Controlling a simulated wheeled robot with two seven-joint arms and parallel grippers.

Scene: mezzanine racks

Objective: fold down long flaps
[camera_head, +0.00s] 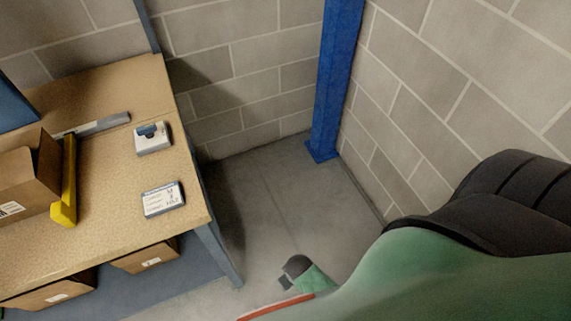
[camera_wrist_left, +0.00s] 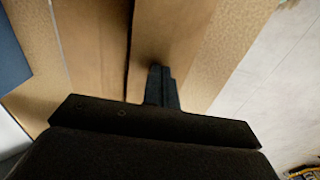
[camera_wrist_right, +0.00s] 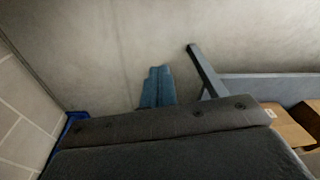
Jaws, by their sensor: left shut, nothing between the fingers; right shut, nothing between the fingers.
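A brown cardboard box (camera_head: 28,174) sits on the workbench at the left edge of the head view, partly cut off. In the left wrist view, two long brown panels of the box (camera_wrist_left: 98,50) lie side by side with a dark narrow gap between them. My left gripper (camera_wrist_left: 160,75) is shut and empty over the right-hand panel, close to the gap. I cannot tell whether it touches the cardboard. It is out of the head view. My right gripper (camera_wrist_right: 158,74) is shut and empty above bare floor, away from the box.
The workbench (camera_head: 105,95) also holds a yellow tool (camera_head: 68,180), a grey metal bar (camera_head: 100,124), a small white box (camera_head: 152,139) and a white label card (camera_head: 163,200). Cartons (camera_head: 146,256) stand under it. A blue post (camera_head: 338,80) and block walls bound the clear floor.

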